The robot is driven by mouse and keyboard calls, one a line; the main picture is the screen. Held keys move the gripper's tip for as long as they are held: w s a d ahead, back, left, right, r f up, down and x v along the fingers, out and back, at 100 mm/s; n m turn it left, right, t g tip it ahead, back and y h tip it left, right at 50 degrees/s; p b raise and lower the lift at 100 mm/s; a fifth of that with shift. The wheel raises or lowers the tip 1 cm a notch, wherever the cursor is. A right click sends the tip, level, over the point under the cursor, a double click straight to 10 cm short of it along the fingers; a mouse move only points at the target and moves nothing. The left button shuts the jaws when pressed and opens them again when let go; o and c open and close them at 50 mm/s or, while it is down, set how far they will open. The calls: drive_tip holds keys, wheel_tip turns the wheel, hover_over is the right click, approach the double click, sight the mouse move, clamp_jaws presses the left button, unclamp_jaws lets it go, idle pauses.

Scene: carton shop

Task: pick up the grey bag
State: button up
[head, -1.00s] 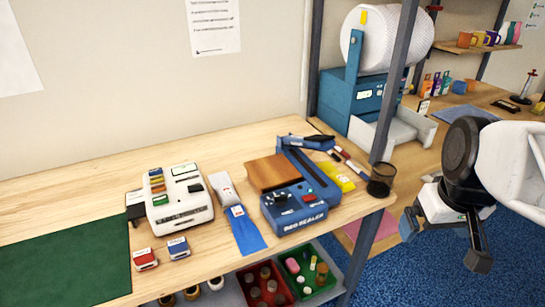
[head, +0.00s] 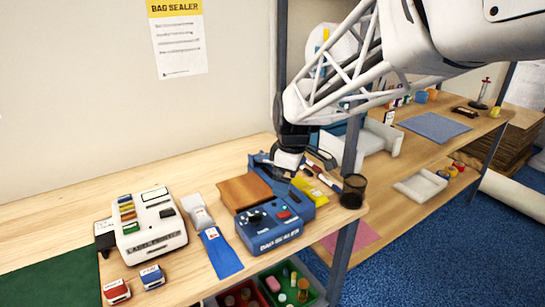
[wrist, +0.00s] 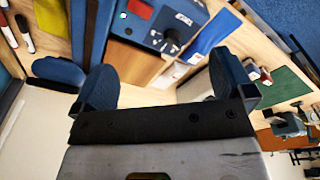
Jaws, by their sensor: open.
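The grey bag (head: 197,210) lies flat on the wooden bench, between the white label machine and the blue bag sealer (head: 272,226). A blue bag (head: 220,252) lies just in front of it.
The white label machine (head: 149,223) and red and blue stamps stand left of the bags. A yellow bag (head: 312,192), markers and a black mesh cup (head: 353,190) are right of the sealer. A post (head: 352,140) rises near the cup. The front left bench has a green mat (head: 50,275).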

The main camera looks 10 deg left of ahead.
drive_tip(key=w+a+f+n, duration=0.2)
drive_tip(key=a+f+n, duration=0.1)
drive_tip(key=a, duration=0.4)
drive_tip(key=w+a+f+n, duration=0.1)
drive_tip(key=a+f+n, duration=0.15)
drive_tip(key=a, duration=0.55)
drive_tip(key=n+g, duration=0.1)
drive_tip(key=n, duration=0.4)
hover_over(201, 214)
drive_tip(key=shift+m, duration=0.25)
drive_tip(key=f, duration=0.7)
drive_tip(key=shift+w+d+f, duration=0.2)
drive_tip(key=shift+d+f, duration=0.05)
drive_tip(key=shift+d, duration=0.15)
drive_tip(key=shift+s+a+f, duration=0.1)
drive_tip(key=shift+f, duration=1.15)
drive_tip(key=shift+a+f, duration=0.2)
drive_tip(key=shift+f, duration=1.1)
drive_tip(key=shift+a+f, duration=0.15)
drive_tip(key=shift+f, duration=1.15)
drive_tip(key=c, duration=0.9)
